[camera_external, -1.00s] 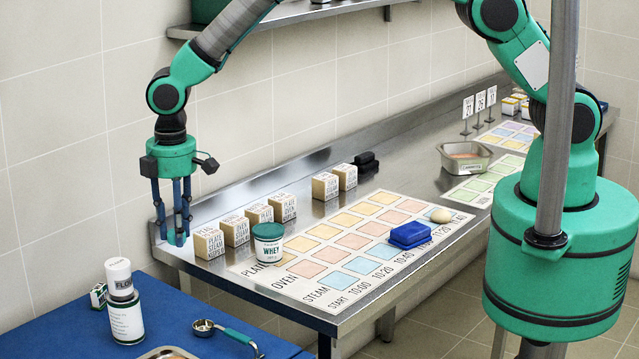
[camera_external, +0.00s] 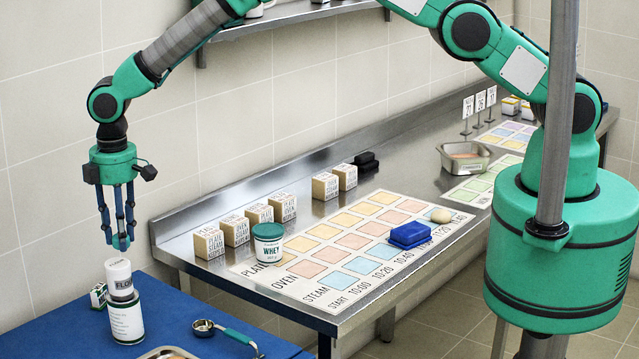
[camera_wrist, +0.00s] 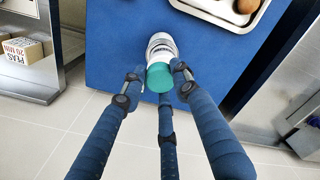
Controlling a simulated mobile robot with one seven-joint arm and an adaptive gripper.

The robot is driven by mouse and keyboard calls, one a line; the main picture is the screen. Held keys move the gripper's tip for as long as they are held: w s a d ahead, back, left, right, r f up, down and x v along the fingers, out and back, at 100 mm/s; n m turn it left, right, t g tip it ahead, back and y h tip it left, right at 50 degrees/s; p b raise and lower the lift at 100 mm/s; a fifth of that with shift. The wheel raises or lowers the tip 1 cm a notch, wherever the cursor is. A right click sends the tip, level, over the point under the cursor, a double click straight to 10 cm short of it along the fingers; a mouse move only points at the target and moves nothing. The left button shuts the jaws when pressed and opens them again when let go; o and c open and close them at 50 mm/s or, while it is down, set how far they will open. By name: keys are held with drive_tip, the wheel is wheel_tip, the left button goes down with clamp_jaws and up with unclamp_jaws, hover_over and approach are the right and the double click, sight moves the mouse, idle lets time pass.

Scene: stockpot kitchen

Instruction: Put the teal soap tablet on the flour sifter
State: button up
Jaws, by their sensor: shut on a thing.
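My gripper (camera_external: 119,240) hangs pointing down over the blue table, its fingers closed on the teal soap tablet (camera_wrist: 159,77). In the external view the tablet (camera_external: 121,243) shows only as a small teal patch between the fingertips. The flour sifter (camera_external: 118,273), a white cylinder lettered FLOUR, stands on top of a white-labelled jar (camera_external: 127,322). The tablet is above the sifter with a small gap in the external view. In the wrist view the tablet covers part of the white sifter (camera_wrist: 160,45).
A measuring scoop with a teal handle (camera_external: 236,337) and a tray (camera_external: 168,353) lie on the blue table (camera_external: 60,325). A small box (camera_external: 98,295) stands beside the jar. The steel counter (camera_external: 330,210) holds a WHEY tub (camera_external: 268,245) and several labelled blocks.

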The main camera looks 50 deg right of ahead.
sight(114, 236)
drive_tip(key=shift+w+a, duration=0.35)
drive_tip(key=shift+w, duration=0.05)
drive_tip(key=shift+w+a, duration=0.1)
drive_tip(key=shift+w+a+f, duration=0.1)
drive_tip(key=shift+w+f, duration=0.05)
drive_tip(key=shift+f, duration=0.05)
drive_tip(key=shift+f+p, duration=0.55)
drive_tip(key=shift+f, duration=1.05)
drive_tip(key=shift+f, duration=0.1)
drive_tip(key=o, duration=1.1)
drive_tip(key=shift+c, duration=0.2)
wheel_tip(114, 236, up, 12)
drive_tip(key=shift+r+b, duration=0.1)
drive_tip(key=shift+b, duration=0.7)
